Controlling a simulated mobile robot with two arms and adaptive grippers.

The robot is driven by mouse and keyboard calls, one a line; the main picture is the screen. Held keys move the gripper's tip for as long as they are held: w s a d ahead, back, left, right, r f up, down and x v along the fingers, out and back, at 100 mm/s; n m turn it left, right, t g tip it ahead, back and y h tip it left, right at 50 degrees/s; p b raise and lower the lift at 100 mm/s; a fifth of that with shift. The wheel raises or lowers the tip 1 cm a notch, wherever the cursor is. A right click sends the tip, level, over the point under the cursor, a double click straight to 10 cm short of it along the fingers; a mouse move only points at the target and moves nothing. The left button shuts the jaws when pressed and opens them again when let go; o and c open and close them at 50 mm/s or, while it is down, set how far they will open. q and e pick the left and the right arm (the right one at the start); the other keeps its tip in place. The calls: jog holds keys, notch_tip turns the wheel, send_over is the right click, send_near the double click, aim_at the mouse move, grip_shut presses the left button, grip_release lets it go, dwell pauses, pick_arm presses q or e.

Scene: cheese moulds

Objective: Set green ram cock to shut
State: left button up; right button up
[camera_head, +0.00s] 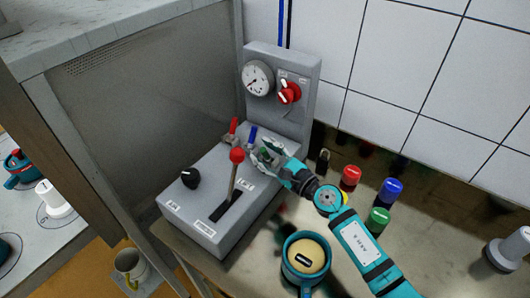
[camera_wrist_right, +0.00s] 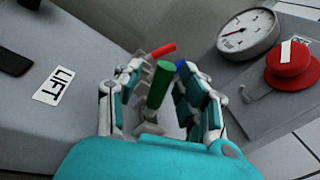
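The green ram cock handle (camera_wrist_right: 159,85) stands tilted between the fingers of my right gripper (camera_wrist_right: 160,100) in the wrist view. A finger is on each side of it, with gaps visible, so the gripper is open. In the head view my right gripper (camera_head: 268,153) is at the right rear of the grey control box (camera_head: 200,225), and its fingers mostly hide the green handle. The blue cock handle (camera_head: 252,134) and red cock handle (camera_head: 233,126) are just beyond, to the left; the blue one (camera_wrist_right: 181,68) is partly behind a finger in the wrist view. My left gripper is not in view.
A red-knobbed lever (camera_head: 237,155) rises from the box close left of my gripper. A black knob (camera_head: 190,178) is farther left. The rear panel carries a gauge (camera_head: 257,78) and a red rotary switch (camera_head: 289,92). Moulds with coloured lids, including a red one (camera_head: 351,174), stand right.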

grip_shut()
jog(key=shift+w+a+f, duration=0.1)
jog(key=shift+w+f, duration=0.05)
jog(key=shift+f, duration=0.1)
dwell(0.5)
